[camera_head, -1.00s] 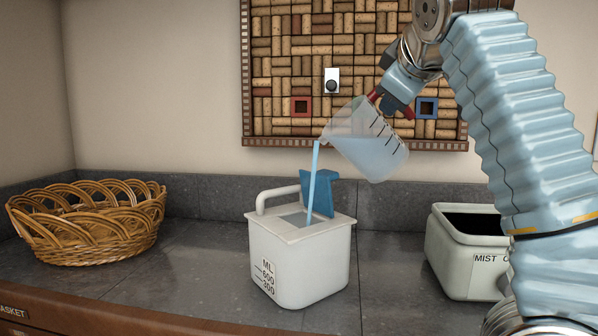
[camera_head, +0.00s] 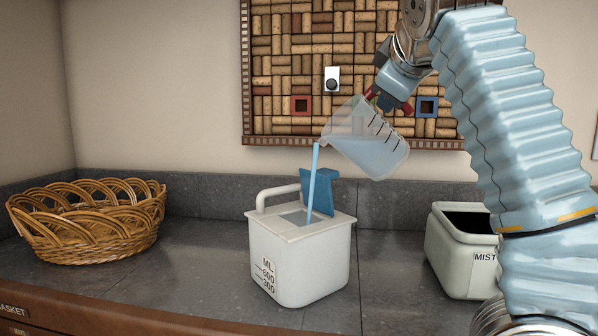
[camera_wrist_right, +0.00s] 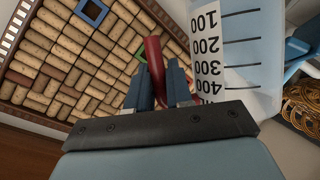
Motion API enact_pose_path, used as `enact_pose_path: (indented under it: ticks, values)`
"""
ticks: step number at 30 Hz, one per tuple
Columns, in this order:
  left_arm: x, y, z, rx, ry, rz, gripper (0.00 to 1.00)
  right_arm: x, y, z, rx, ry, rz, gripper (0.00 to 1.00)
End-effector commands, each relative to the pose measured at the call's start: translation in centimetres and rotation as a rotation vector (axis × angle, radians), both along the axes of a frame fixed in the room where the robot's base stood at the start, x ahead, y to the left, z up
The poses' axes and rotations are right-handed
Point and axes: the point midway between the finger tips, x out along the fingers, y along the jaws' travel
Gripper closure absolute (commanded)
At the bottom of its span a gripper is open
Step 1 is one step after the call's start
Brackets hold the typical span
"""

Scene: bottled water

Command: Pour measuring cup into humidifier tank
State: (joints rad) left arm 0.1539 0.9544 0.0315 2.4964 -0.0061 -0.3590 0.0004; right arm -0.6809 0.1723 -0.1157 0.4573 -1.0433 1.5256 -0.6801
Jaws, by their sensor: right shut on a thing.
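My right gripper (camera_head: 388,98) is shut on the red handle of the clear measuring cup (camera_head: 368,142). The cup is tilted to the left above the humidifier tank, with light-blue water in it. A blue stream of water (camera_head: 313,180) runs from its spout down into the tank's opening. The white humidifier tank (camera_head: 300,262) stands upright on the counter, its blue lid (camera_head: 317,192) raised at the back. The right wrist view shows the jaws (camera_wrist_right: 160,90) around the red handle and the cup's scale (camera_wrist_right: 228,45). My left gripper is not in view.
A wicker basket (camera_head: 85,238) stands at the left. A pale box labelled MIST (camera_head: 460,262) stands at the right, partly behind my right arm. A cork board (camera_head: 290,70) hangs on the wall behind the cup. The counter between basket and tank is clear.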

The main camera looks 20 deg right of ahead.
Motion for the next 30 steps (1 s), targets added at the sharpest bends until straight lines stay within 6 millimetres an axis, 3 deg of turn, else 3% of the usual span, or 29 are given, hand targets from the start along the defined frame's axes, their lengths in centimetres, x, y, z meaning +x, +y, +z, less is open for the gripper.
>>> enact_pose_path:
  ticks: [30]
  values:
    - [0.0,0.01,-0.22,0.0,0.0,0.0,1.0,0.14,0.54,0.14,-0.066,0.017,0.001,1.0]
